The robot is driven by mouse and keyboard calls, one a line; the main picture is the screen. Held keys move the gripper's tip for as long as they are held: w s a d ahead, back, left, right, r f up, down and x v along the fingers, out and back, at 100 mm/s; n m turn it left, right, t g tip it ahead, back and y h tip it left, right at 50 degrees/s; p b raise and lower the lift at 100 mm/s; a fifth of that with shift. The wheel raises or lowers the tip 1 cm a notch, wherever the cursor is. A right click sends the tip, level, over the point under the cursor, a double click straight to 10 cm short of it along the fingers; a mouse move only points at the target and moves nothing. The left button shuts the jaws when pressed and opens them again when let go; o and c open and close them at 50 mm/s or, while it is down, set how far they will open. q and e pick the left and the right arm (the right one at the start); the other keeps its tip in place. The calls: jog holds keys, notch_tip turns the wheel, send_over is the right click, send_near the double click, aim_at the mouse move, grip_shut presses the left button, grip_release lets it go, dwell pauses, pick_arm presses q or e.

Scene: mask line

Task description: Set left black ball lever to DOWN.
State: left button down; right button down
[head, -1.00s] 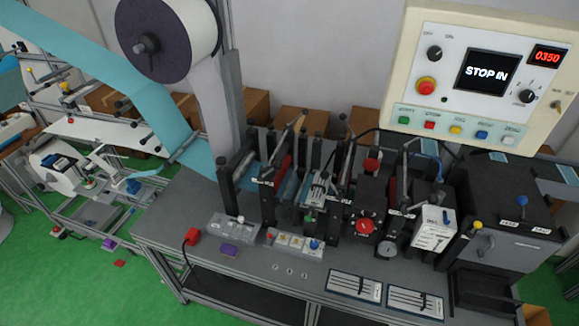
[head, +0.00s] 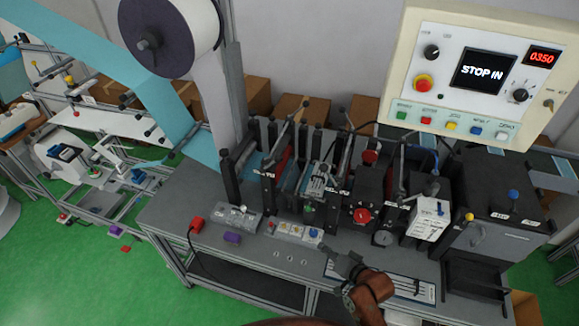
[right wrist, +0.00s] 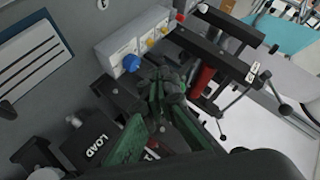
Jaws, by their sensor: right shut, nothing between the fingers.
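The left black ball lever (head: 291,124) rises from the left part of the machine in the head view, tilted up to the right with its ball at the top. Another black ball lever (head: 348,145) stands to its right. My right gripper (head: 342,259) is over the front of the bench, below and right of the left lever and apart from it. The right wrist view shows its dark, green-tinted fingers (right wrist: 167,88) together and empty. Black-balled handles (right wrist: 238,98) show beyond them there; I cannot tell which lever each is. My left gripper is out of view.
A button box with a blue knob (head: 313,233) sits at the bench's front, near my right gripper. The control panel (head: 475,75) hangs at the upper right. A black block marked LOAD (right wrist: 92,143) is close beside the fingers in the wrist view. Dark upright posts crowd the machine.

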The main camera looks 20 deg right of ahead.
jog(key=w+r+m+t+y, duration=0.1)
jog(key=w+r+m+t, duration=0.4)
jog(key=r, duration=0.4)
jog(key=w+r+m+t+y, duration=0.1)
jog(key=w+r+m+t, duration=0.2)
jog(key=w+r+m, duration=0.5)
jog(key=w+a+r+n+p, duration=0.2)
jog(key=w+a+r+p, duration=0.2)
jog(key=w, duration=0.5)
jog(key=shift+a+r+p, duration=0.15)
jog(key=shift+a+p, duration=0.6)
jog(key=shift+a, duration=0.5)
jog(key=shift+w, duration=0.1)
